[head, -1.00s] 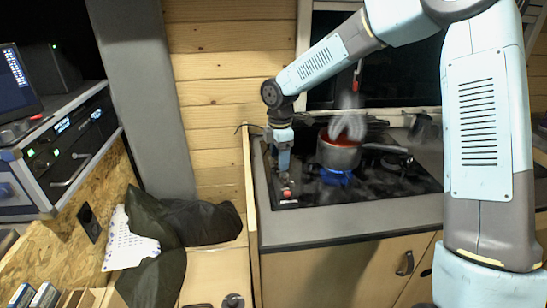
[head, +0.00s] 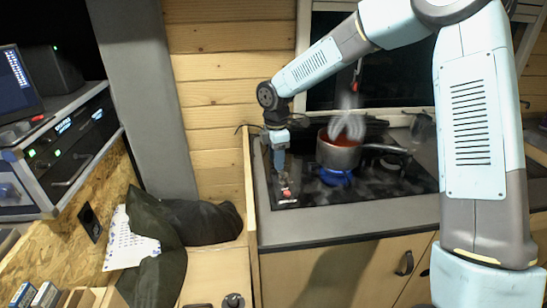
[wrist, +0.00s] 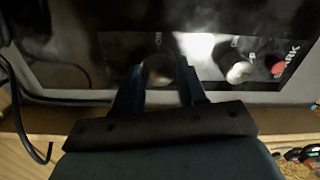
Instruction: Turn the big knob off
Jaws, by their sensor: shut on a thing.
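The big knob (wrist: 157,70) is a round, dull metal-looking knob at the front edge of the black hob panel, seen between my fingers in the wrist view. My gripper (wrist: 157,82) is shut on it, one dark finger on each side. In the head view my gripper (head: 281,178) points down at the left front corner of the hob (head: 395,182), and it hides the knob there. A blue flame (head: 336,178) burns under the pot (head: 340,152) on the hob.
A pale smaller knob (wrist: 240,72) and a red knob (wrist: 277,65) sit just right of my gripper. The pot holds red contents and its handle points right. A wooden partition (head: 249,190) stands close left of the hob. Steam or smoke rises above the pot.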

